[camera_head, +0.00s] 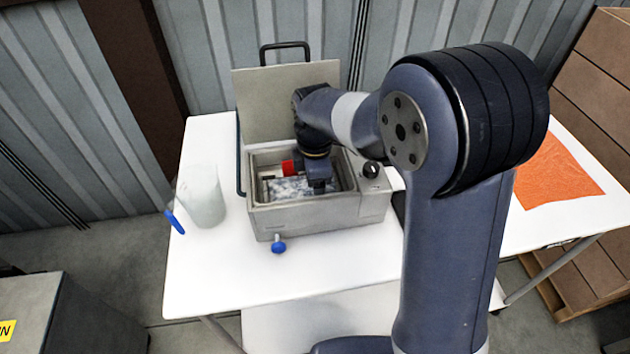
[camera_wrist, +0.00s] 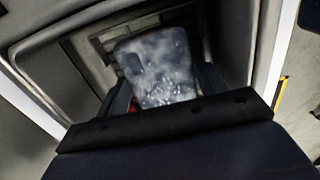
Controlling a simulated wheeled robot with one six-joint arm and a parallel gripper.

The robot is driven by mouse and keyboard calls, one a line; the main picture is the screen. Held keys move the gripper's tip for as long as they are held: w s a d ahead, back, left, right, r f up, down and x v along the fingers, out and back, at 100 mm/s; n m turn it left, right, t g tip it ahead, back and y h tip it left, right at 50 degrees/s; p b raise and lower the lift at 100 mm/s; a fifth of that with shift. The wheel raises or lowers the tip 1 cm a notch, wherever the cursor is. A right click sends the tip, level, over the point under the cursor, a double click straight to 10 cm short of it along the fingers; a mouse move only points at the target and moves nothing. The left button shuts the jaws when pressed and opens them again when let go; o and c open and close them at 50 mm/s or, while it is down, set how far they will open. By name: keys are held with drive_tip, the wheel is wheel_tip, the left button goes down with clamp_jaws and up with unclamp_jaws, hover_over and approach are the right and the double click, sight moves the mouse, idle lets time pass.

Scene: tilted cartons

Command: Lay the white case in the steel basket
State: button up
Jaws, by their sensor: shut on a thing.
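My gripper (camera_head: 316,186) reaches down into the open tank of a grey metal box-shaped machine (camera_head: 305,217). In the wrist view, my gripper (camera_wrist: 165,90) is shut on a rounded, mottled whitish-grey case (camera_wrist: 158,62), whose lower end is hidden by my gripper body. The case also shows in the head view as a pale patch (camera_head: 288,188) inside the tank, below the rim. I cannot tell the steel basket apart from the tank's inner walls, nor whether the case touches the bottom.
The machine's lid (camera_head: 262,95) stands open behind the tank. A black knob (camera_head: 371,169) is on its right and a blue-handled tap (camera_head: 279,246) at its front. A translucent beaker (camera_head: 203,196) stands left on the white table (camera_head: 200,275). An orange cloth (camera_head: 555,172) lies far right.

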drive_tip(key=shift+f, duration=0.2)
idle(0.4)
idle(0.3)
drive_tip(key=o, duration=1)
wheel_tip(320, 180, up, 11)
drive_tip(key=shift+w+f, duration=0.1)
idle(0.4)
